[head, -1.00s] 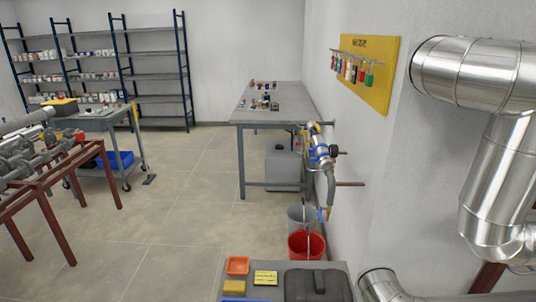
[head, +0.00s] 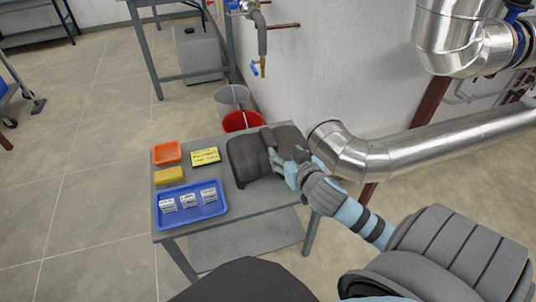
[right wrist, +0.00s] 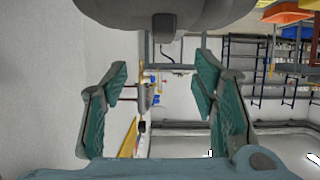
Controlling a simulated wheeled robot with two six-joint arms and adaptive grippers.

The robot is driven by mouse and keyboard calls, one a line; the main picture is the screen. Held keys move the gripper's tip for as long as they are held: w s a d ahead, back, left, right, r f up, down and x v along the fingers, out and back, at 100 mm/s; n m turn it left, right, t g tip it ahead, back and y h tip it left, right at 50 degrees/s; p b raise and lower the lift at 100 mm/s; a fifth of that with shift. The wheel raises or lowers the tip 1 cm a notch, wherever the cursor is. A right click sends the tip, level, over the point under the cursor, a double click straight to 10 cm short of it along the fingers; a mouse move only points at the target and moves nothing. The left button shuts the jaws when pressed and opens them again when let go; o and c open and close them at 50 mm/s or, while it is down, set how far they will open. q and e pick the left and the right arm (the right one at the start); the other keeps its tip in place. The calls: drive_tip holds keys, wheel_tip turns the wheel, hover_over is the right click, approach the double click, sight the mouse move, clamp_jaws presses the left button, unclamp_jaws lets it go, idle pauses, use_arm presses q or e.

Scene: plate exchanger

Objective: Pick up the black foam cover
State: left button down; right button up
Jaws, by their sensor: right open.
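The black foam cover (head: 246,160) lies on the right part of the grey table in the head view. It is dark, with rounded, curved sections. My right gripper (head: 278,158) is over its right side and hides part of it. In the right wrist view the cover (right wrist: 165,12) shows as a dark curved shape across the top, beyond the fingertips. The right gripper's green-padded fingers (right wrist: 160,75) are spread wide with nothing between them. I cannot tell whether a finger touches the cover. My left gripper is not in view.
The table (head: 215,238) also carries an orange tray (head: 167,152), a yellow sponge (head: 169,175), a yellow label (head: 205,156) and a blue tray (head: 191,216) with small white boxes. Red (head: 243,121) and grey (head: 230,98) buckets stand behind. A silver pipe (head: 440,140) runs close on the right.

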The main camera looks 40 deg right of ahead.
drive_tip(key=b, duration=0.3)
approach(270, 138)
drive_tip(key=x, duration=0.3)
drive_tip(key=shift+w+d+f, duration=0.1)
drive_tip(key=shift+w+d, duration=0.2)
drive_tip(key=shift+w, duration=0.05)
drive_tip(key=shift+w+d+f, duration=0.1)
drive_tip(key=shift+w, duration=0.25)
drive_tip(key=b+x, duration=0.1)
drive_tip(key=x, duration=0.1)
drive_tip(key=b+x, duration=0.2)
drive_tip(key=x, duration=0.1)
drive_tip(key=shift+a+f+b, duration=0.25)
drive_tip(key=shift+f+b, duration=0.05)
drive_tip(key=shift+w, duration=0.1)
drive_tip(key=shift+r, duration=0.15)
drive_tip(key=shift+c, duration=0.8)
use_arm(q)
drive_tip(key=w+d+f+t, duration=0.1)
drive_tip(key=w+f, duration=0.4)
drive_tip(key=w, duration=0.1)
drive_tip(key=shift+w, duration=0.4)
use_arm(e)
clamp_jaws()
